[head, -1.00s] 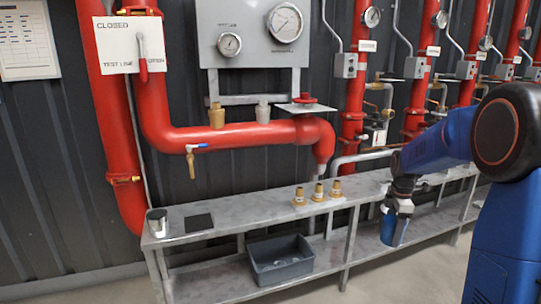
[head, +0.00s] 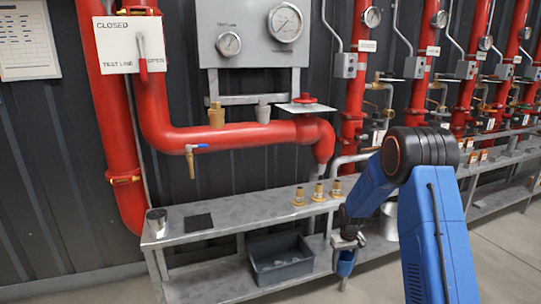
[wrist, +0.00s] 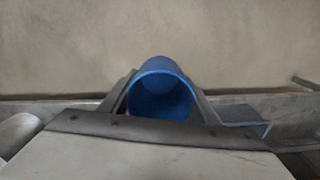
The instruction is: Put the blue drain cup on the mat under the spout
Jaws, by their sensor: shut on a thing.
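The blue drain cup (head: 346,262) is held in my gripper (head: 347,243), in front of the bench's front edge. In the wrist view my gripper (wrist: 162,112) is shut around the cup (wrist: 162,88), whose open mouth faces the camera. The dark mat (head: 198,223) lies flat and empty on the left part of the bench top. The brass spout (head: 191,165) with a blue lever hangs from the red pipe above the mat. The cup is well to the right of the mat and lower than the bench top.
A metal cup (head: 157,221) stands just left of the mat. Several brass fittings (head: 318,192) stand on the bench (head: 250,207) between the mat and my arm. A grey bin (head: 281,260) sits on the lower shelf. The bench top between mat and fittings is clear.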

